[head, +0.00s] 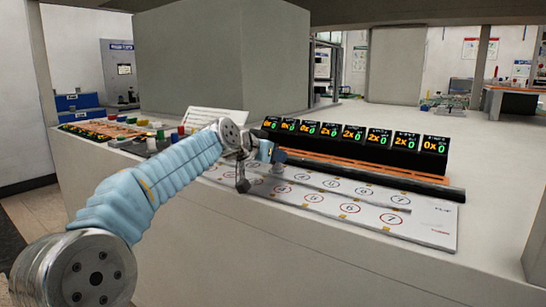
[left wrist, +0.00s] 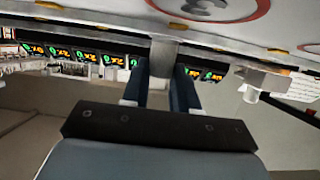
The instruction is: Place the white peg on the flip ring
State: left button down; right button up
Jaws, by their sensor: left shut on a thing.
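A ring marked 3 (left wrist: 206,8) shows at the top of that view, clear of the piece. On the board, rings 5 (head: 313,198), 6 (head: 347,208) and 7 (head: 394,219) are bare. I cannot tell which is the flip ring. My right gripper is not in view.
A row of black displays (head: 353,137) stands behind the board, with an orange strip (head: 380,169) and a dark bar (head: 400,181) before it. Coloured pieces (head: 160,134) stand at the left by a white sheet (head: 214,119). The board's right part is clear.

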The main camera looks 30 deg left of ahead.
pick_arm(q)
jog(key=shift+f, duration=0.15)
jog(key=c, duration=0.9)
grip_release()
jog(key=shift+o, duration=0.2)
jog(key=shift+r, duration=0.25)
jog(key=shift+s+a, duration=0.1)
jog(key=shift+s, duration=0.2)
jog(key=b+v, duration=0.1)
jog(key=v, duration=1)
jog(key=shift+s+r+b, duration=0.1)
jog(key=shift+s+b, duration=0.1)
jog(key=shift+b, duration=0.15)
